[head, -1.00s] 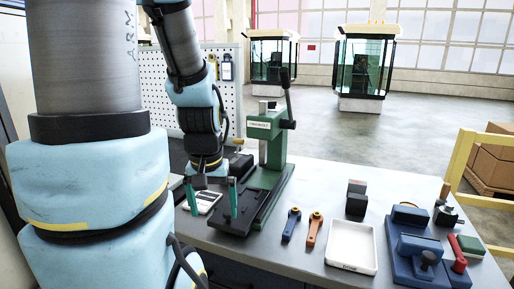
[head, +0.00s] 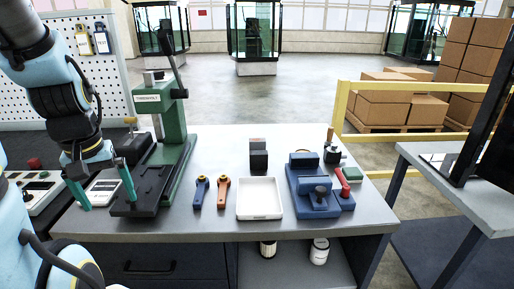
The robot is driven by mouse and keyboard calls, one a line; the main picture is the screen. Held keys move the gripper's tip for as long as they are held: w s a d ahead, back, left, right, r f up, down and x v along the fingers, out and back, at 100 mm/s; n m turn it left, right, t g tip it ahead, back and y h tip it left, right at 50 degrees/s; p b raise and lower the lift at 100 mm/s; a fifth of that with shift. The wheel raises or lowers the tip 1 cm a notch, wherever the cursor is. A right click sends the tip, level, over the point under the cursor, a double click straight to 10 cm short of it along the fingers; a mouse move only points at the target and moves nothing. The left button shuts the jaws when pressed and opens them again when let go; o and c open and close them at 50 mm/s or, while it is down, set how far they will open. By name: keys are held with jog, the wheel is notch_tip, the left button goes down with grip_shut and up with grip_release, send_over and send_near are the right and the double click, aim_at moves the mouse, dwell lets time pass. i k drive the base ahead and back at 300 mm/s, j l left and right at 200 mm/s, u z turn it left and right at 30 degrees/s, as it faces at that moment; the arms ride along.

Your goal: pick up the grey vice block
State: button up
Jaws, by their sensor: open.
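In the head view, two small dark blocks stand together at the back middle of the grey workbench. The rear block (head: 258,144) has a lighter grey-brown top, and the front block (head: 259,161) is near black. I cannot tell for sure which one is the grey vice block. A blue vice (head: 316,201) with a dark screw knob stands to their right. My gripper (head: 105,199) is open and empty, its two teal fingers pointing down. It is at the left by the green press, well to the left of the blocks.
The green press (head: 172,125) with its upright lever stands between my gripper and the blocks. A blue-handled tool (head: 200,191), an orange-handled tool (head: 223,191) and a white tray (head: 259,198) lie in front. A red-handled tool (head: 343,182) lies beside the vice.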

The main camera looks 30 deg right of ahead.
aim_at(255, 143)
jog(key=k+l+u, duration=0.15)
jog(key=l, duration=0.2)
jog(key=l+u, duration=0.15)
jog(key=l, duration=0.2)
jog(key=k+l+u, duration=0.15)
jog(key=l, duration=0.15)
jog(key=k+l+u, duration=0.15)
jog(key=l, duration=0.15)
